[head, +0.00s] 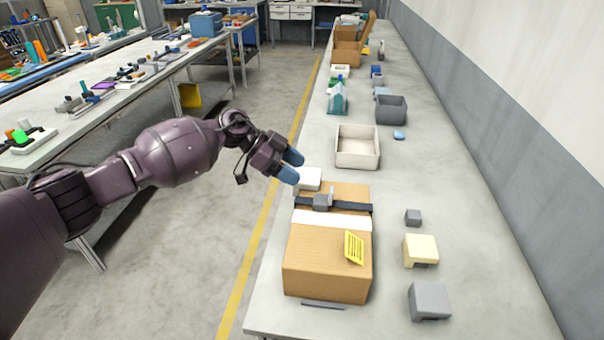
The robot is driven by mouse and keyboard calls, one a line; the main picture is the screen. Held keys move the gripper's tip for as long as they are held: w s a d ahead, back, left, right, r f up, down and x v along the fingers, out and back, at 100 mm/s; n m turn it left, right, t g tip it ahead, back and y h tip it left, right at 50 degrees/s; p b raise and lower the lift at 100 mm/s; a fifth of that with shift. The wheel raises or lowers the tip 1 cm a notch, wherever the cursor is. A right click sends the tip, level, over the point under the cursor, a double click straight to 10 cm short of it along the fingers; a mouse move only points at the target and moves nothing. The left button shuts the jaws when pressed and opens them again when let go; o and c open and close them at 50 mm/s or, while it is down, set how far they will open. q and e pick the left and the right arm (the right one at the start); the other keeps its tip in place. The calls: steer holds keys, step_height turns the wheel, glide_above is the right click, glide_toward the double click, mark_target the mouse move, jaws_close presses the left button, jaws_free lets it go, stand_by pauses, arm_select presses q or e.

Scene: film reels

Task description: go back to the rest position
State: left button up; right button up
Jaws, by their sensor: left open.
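My left arm reaches in from the left in the head view. My left gripper (290,166) is open, its two blue fingertips apart with nothing seen between them. It is over the left edge of the long grey table, near the far end of a cardboard box (328,270). A small white box (308,179) sits just beyond the cardboard box, close to the fingertips; I cannot tell whether they touch. The cardboard box carries a dark strap with a grey buckle (322,201), a white band and a yellow label (354,247). My right gripper is not in view.
The long table (470,220) runs along the wall at right. A cream bin (357,147) and a dark grey bin (391,109) stand farther back. A small grey block (413,217), a cream block (421,250) and a grey block (429,300) lie at right. Open floor (190,270) lies left.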

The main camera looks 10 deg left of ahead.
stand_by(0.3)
arm_select(q)
steer(key=w+d+r+m+t+h, duration=0.2)
steer(key=d+r+m+t+h, duration=0.4)
steer(key=r+t, duration=0.5)
steer(key=s+a+f+n+t+y, duration=0.3)
steer(key=s+a+f+n+y, duration=0.35)
steer(key=f+n, duration=0.3)
steer(key=s+a+f+n+t+y, duration=0.2)
steer(key=s+a+f+n+y, duration=0.5)
steer(key=f, duration=0.3)
steer(key=s+a+f+n+g+y, duration=0.2)
steer(key=s+a+f+n, duration=0.1)
steer(key=s+f, duration=0.5)
steer(key=s+a+f+n+g+y, duration=0.2)
steer(key=s+a+f, duration=0.4)
steer(key=s, duration=0.8)
steer(key=shift+s+f+n, duration=0.4)
steer(key=shift+f+n, duration=0.35)
steer(key=shift+f, duration=0.15)
